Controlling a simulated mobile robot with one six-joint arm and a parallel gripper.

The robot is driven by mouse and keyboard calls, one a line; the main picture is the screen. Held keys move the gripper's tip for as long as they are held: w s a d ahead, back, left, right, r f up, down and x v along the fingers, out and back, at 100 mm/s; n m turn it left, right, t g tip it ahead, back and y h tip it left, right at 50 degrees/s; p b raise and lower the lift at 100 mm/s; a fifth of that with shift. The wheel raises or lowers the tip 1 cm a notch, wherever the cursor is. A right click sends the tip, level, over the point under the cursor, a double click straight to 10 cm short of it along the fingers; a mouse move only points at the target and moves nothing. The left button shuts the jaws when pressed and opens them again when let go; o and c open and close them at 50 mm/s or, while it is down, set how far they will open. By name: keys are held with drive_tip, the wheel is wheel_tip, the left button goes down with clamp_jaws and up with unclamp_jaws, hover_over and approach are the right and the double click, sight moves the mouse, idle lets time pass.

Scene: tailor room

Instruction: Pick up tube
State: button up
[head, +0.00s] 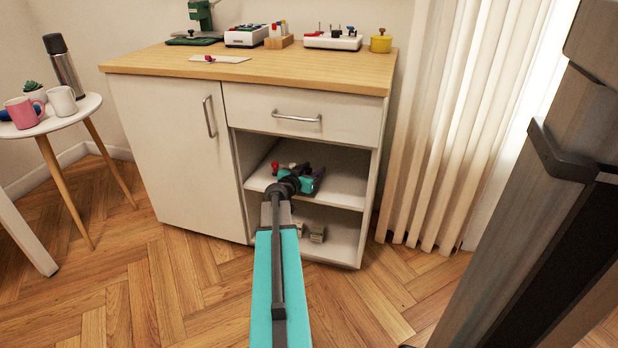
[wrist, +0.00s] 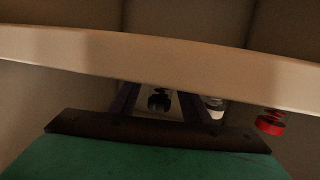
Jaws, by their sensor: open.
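My gripper (head: 314,179) reaches into the upper open shelf of the cabinet. In the wrist view its two dark fingers stand apart, with the gripper (wrist: 160,98) open. A small dark object (wrist: 158,101) shows between the fingers; I cannot tell whether it is within their reach. A whitish piece (wrist: 213,104) is just right of the right finger, and a red round-ended object (wrist: 270,122) is farther right. In the head view a small red item (head: 276,167) shows left of my gripper on the shelf. I cannot tell which of these is the tube.
A pale board (wrist: 160,60) crosses the wrist view close above the fingers. The cabinet has a closed drawer (head: 300,115) above the opening and a door (head: 175,150) at left. Small blocks (head: 318,234) lie on the lower shelf. A round side table (head: 85,108) stands left.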

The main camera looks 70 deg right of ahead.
drive_tip(key=shift+d+f, duration=0.1)
drive_tip(key=shift+d, duration=0.25)
idle(0.3)
clamp_jaws()
wheel_tip(320, 180, up, 10)
drive_tip(key=p, duration=0.4)
idle(0.4)
idle(0.5)
